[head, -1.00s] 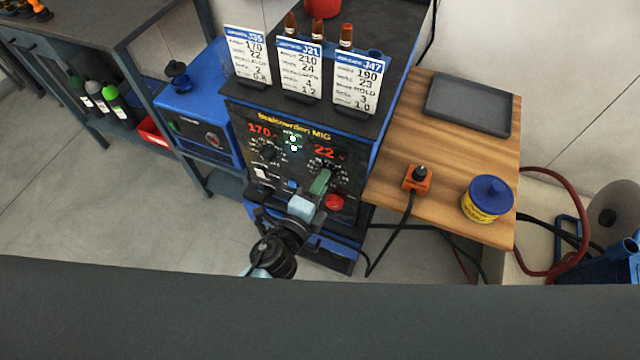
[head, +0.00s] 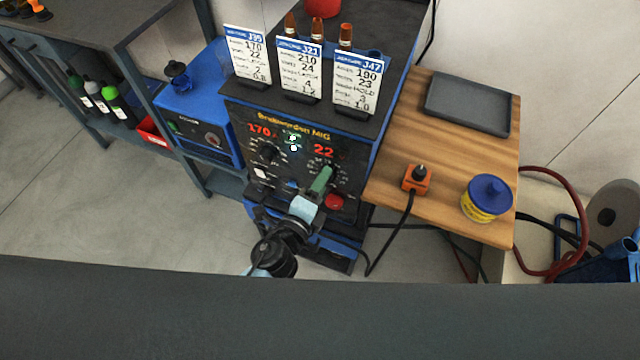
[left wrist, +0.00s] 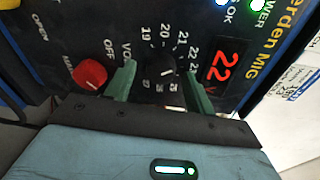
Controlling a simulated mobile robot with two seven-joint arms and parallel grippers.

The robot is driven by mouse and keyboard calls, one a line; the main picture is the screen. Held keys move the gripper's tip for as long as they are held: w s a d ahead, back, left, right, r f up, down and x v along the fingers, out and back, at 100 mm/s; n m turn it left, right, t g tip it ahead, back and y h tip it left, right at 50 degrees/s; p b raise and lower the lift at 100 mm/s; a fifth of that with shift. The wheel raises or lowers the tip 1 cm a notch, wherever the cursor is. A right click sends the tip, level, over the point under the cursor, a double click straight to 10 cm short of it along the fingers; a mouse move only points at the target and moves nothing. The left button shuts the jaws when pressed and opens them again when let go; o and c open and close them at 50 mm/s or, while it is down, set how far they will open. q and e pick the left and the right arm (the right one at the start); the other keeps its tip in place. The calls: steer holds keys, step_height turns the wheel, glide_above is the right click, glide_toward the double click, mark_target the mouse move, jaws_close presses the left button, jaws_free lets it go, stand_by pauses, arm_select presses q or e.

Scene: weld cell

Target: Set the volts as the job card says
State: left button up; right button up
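The welder (head: 345,150) has a black front with red displays, 170 on the left and 22 V on the right. The 22 display (left wrist: 225,66) also shows in the left wrist view. The black volts knob (left wrist: 166,76) sits in its number dial. My left gripper (head: 321,179) is at this dial; in the left wrist view its green fingers (left wrist: 160,86) stand apart on either side of the knob, with dial showing between. Three job cards stand on top: J35 (head: 247,56) reads 170, 22; J21 (head: 299,68) 210, 24; J47 (head: 358,84) 190, 23. My right gripper is out of view.
The amps knob (head: 268,152) is to the left. A wooden table (head: 440,145) on the right holds a grey tray (head: 468,105), an orange socket (head: 417,178) and a yellow-blue tin (head: 487,199).

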arm_select(q)
steer(key=v, duration=0.7)
steer(key=shift+s, duration=0.4)
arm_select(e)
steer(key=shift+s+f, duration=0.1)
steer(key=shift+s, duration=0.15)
arm_select(q)
steer(key=shift+a+r, duration=0.1)
steer(key=shift+a, duration=0.05)
steer(key=s+a+f+n+g+y+p, duration=0.2)
steer(key=s+a+n, duration=0.5)
steer(key=s+n, duration=0.4)
steer(key=s+a+f+n+g+y+p, duration=0.2)
steer(key=s+a+f+n, duration=0.4)
steer(key=s+n, duration=0.5)
steer(key=s+a+g+p, duration=0.1)
steer(key=a+g, duration=0.1)
steer(key=shift+s+a+g+y, duration=0.2)
steer(key=shift+g+y, duration=0.1)
steer(key=shift+y, duration=0.1)
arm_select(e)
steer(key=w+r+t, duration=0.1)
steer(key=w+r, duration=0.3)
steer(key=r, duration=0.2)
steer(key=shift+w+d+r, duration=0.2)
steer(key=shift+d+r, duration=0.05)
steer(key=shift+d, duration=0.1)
